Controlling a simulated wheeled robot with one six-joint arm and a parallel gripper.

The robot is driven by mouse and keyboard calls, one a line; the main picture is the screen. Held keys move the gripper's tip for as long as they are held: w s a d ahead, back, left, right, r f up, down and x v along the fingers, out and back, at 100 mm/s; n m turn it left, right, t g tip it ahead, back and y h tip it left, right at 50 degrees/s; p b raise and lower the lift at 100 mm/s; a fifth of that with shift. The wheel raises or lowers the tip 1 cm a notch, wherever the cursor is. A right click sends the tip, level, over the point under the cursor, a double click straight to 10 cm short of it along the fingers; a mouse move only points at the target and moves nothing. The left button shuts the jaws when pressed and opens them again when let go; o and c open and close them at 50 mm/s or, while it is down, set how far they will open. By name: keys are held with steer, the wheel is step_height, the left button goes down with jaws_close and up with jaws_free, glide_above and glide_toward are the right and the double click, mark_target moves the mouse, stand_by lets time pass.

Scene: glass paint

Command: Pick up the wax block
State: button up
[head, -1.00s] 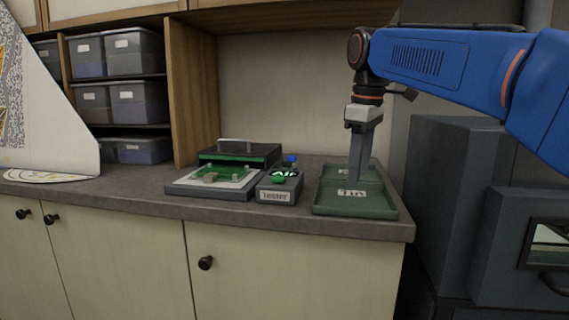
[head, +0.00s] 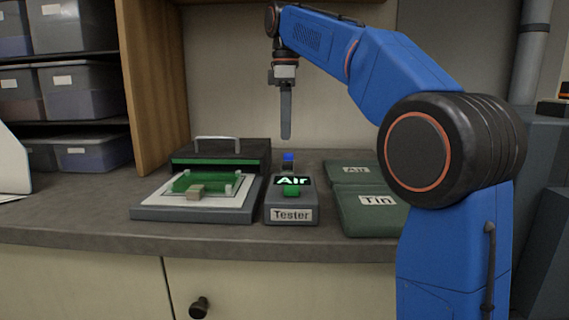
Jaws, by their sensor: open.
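A small beige block (head: 196,192), which looks like the wax block, sits at the front middle of a white-topped plate (head: 155,201) on the counter. A green piece (head: 203,181) lies right behind it. My gripper (head: 286,136) is open and empty, pointing down above the back of the counter, to the right of the block and well above it. Its fingers are seen edge-on, so the gap between them is hidden.
A blue-topped item (head: 288,160) is behind. A black case (head: 219,154) stands behind the plate. Green trays labelled Air (head: 354,181) and Tin (head: 365,219) lie at right.

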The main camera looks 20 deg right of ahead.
mark_target(288, 154)
step_height(288, 154, down, 4)
steer(key=shift+f, duration=0.1)
steer(key=shift+w+d+f, duration=0.15)
steer(key=shift+d+f, duration=0.05)
steer(key=shift+f, duration=1.1)
steer(key=shift+w+d+f, duration=0.1)
steer(key=shift+d+f, duration=0.1)
steer(key=shift+f, duration=1.1)
jaws_close()
